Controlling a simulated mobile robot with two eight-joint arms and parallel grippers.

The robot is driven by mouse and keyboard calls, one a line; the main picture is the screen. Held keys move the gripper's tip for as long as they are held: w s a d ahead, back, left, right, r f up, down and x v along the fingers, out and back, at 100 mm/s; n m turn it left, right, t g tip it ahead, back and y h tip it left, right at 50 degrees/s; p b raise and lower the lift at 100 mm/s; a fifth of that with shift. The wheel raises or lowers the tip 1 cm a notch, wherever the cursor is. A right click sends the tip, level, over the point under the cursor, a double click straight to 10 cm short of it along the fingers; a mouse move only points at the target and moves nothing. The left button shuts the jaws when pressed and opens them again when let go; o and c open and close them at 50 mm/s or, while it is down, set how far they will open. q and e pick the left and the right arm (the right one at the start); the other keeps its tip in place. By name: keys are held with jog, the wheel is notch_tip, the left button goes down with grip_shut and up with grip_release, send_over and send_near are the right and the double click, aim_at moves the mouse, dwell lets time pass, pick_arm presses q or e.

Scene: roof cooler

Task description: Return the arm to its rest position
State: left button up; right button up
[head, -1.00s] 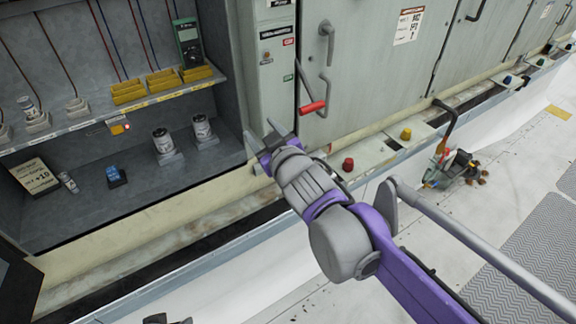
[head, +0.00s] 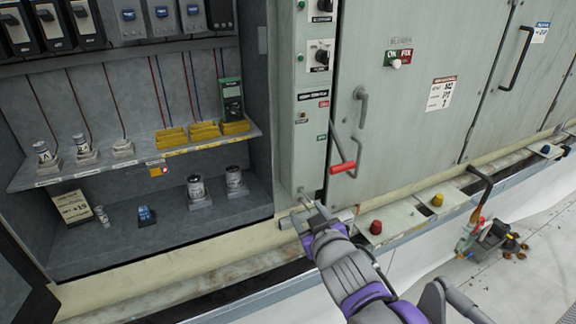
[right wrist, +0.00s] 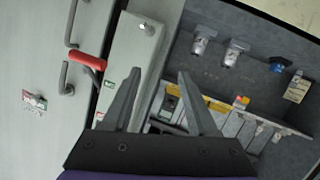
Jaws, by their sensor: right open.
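My right arm comes in from the lower right in the head view, grey with purple parts. Its gripper (head: 314,217) is in front of the cabinet's lower ledge, just below the narrow switch panel. In the right wrist view the two fingers of the right gripper (right wrist: 157,100) stand wide apart, with nothing between them. The red-handled crank (head: 343,168) is above and to the right of the gripper in the head view, apart from it. The left gripper is not in view.
An open cabinet bay (head: 130,225) at the left holds a shelf (head: 135,160) with yellow holders, a green meter (head: 232,98) and cylinders. Closed grey doors (head: 410,110) fill the right. Coloured knobs line the ledge. A cluttered tool (head: 490,240) lies on the pale floor.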

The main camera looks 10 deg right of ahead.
jog(key=s+d+f+m+g+p, duration=0.2)
jog(key=s+d+f+g, duration=0.1)
jog(key=s+f, duration=0.5)
jog(key=s+d+f+m+g+h+p, duration=0.1)
jog(key=s+f+g, duration=0.5)
jog(key=s, duration=0.8)
notch_tip(320, 180, down, 4)
jog(key=d+m+p, duration=0.1)
jog(key=d, duration=0.1)
jog(key=shift+s+d+r+h, duration=0.2)
jog(key=shift+s+d+h, duration=0.1)
